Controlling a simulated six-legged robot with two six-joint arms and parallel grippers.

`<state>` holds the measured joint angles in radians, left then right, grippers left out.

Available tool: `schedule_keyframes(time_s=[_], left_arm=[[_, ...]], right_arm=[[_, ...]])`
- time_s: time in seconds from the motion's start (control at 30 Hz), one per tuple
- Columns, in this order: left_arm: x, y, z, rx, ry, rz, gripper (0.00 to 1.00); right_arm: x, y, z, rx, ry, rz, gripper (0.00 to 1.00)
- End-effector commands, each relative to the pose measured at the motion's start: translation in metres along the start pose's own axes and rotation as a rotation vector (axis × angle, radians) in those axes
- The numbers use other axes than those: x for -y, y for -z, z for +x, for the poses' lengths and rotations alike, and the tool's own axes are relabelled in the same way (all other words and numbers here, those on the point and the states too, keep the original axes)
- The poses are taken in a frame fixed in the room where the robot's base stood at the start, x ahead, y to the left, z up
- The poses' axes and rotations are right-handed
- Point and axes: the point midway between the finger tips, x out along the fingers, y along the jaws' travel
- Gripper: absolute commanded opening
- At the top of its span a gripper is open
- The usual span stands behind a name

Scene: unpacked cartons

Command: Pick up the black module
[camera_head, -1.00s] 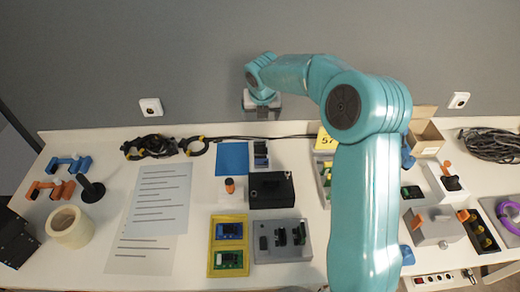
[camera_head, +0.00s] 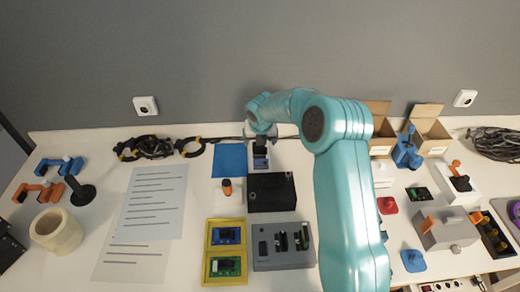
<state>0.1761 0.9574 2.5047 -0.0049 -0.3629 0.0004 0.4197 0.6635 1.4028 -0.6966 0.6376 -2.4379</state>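A black box-like module (camera_head: 271,192) with small raised details on top sits on the table just behind the grey tray. Small black parts stand upright in the grey tray (camera_head: 284,262). I cannot tell for certain which of these is the black module. My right gripper (camera_head: 260,142), on the teal arm, is low over a small dark and blue piece on a white base (camera_head: 260,161), behind the black box. The wrist hides most of its fingers, so I cannot tell whether it is open. My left gripper is out of view.
A yellow tray (camera_head: 208,251) holds blue and green boards. A blue square (camera_head: 229,160) and an orange-capped bottle (camera_head: 227,187) are left of the black box. Paper sheets, a tape roll (camera_head: 56,231) and cables lie further left. Open cardboard boxes (camera_head: 427,135) stand at right.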

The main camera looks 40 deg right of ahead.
Motion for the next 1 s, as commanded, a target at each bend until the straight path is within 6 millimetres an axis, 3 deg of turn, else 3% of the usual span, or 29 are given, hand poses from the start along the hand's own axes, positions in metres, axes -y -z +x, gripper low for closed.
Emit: schedule_keyframes(time_s=[0.4,0.67,0.7,0.73,0.9,0.93,1.0], left_arm=[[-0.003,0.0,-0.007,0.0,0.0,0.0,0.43],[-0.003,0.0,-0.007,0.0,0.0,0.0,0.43],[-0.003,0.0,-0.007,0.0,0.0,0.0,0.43],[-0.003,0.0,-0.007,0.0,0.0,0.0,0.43],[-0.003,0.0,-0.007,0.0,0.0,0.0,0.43],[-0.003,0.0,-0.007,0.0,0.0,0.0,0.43],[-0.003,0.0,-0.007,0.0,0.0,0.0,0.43]], right_arm=[[0.001,0.0,0.051,0.0,0.0,0.0,0.85],[0.001,0.0,0.056,0.001,0.0,0.0,0.85],[0.001,0.0,0.056,0.001,0.0,0.0,0.82],[0.001,0.0,0.056,0.001,0.0,0.0,0.72],[0.001,0.0,0.056,0.001,-0.001,0.0,0.17],[0.001,0.0,0.056,0.001,-0.001,0.0,0.11],[0.001,0.0,0.056,0.001,-0.001,0.0,0.11]])
